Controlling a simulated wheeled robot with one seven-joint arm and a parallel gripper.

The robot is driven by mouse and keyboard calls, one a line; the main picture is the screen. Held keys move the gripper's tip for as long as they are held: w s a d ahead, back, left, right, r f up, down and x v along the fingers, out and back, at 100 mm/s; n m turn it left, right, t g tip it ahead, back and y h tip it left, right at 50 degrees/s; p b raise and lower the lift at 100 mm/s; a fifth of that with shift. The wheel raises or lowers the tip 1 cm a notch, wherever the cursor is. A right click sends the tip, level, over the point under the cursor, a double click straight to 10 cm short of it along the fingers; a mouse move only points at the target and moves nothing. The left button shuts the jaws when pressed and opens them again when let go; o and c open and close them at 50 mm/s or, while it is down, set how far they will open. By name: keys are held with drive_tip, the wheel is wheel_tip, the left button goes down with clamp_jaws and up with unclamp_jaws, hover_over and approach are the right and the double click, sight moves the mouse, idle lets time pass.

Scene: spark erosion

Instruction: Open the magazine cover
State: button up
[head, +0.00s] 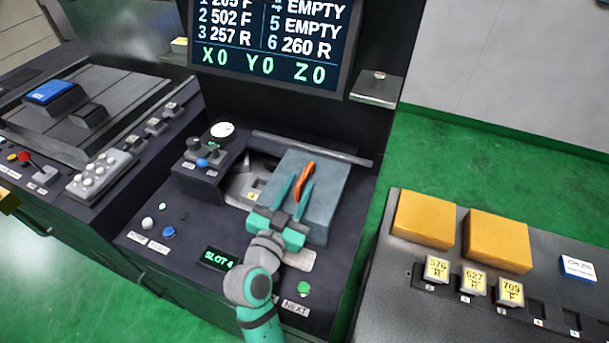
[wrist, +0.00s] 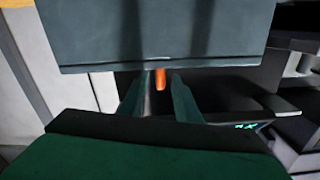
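The magazine cover (head: 325,205) is a grey-blue box on the dark machine deck, with an orange handle (head: 304,178) on top. To its left a recess (head: 243,185) shows a pale inside and a small yellow-marked piece. My gripper (head: 294,188) is over the cover, its two green fingers apart near the handle. In the wrist view the cover (wrist: 155,35) fills the top, and the orange handle end (wrist: 160,79) shows between the spread fingers (wrist: 159,85). I cannot tell whether the fingers touch the handle.
A gauge block (head: 210,150) stands left of the recess. A rail (head: 312,148) runs behind the cover. A SLOT 4 display (head: 218,259) and a green button (head: 303,289) are in front. At right, a bench (head: 450,314) holds orange blocks (head: 425,219) and labelled pieces.

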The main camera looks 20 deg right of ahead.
drive_tip(key=v, duration=0.5)
drive_tip(key=shift+d, duration=0.1)
idle(0.5)
